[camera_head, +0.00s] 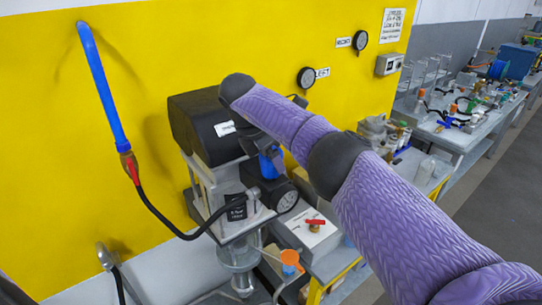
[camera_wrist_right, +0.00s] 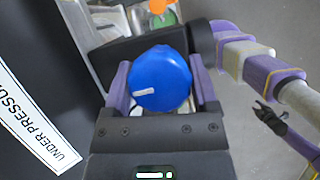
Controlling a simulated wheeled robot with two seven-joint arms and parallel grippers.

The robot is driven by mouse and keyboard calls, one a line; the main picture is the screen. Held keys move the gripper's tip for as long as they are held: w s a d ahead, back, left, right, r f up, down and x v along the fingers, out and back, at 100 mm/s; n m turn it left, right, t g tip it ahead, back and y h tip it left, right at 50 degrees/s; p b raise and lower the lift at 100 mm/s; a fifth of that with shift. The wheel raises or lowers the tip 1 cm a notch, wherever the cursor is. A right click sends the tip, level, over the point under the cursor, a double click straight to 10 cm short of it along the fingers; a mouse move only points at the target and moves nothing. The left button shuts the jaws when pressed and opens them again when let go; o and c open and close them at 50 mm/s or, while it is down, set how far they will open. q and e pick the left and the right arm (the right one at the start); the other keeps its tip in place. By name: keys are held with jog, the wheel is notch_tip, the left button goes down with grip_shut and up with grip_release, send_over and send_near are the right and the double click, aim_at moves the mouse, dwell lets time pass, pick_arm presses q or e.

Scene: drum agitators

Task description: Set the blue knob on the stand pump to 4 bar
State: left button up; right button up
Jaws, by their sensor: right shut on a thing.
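The stand pump (camera_head: 205,130) is a black-housed unit on a pale stand against the yellow wall. Its blue knob (camera_head: 268,166) shows partly under my right wrist. In the right wrist view the round blue knob (camera_wrist_right: 160,78) has a white pointer mark toward the lower left. My right gripper (camera_wrist_right: 162,84) is shut on the knob, one purple finger on each side. In the head view my right gripper (camera_head: 264,158) is largely hidden by its own wrist. What looks like my left gripper (camera_wrist_right: 270,118) is small at the right wrist view's right; its jaws are unclear.
A round gauge (camera_head: 287,201) faces outward below the knob, its reading too small to tell. Wall gauges (camera_head: 306,77) are behind my arm. A bench (camera_head: 470,130) with glassware stands at right; the floor there is clear.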

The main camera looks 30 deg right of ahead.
dwell(0.3)
jog(key=o, duration=1.1)
jog(key=shift+o, duration=0.2)
jog(key=shift+a+r, duration=0.1)
jog(key=shift+r, duration=0.15)
jog(key=v, duration=0.9)
jog(key=shift+r+b, duration=0.15)
jog(key=shift+b, duration=0.2)
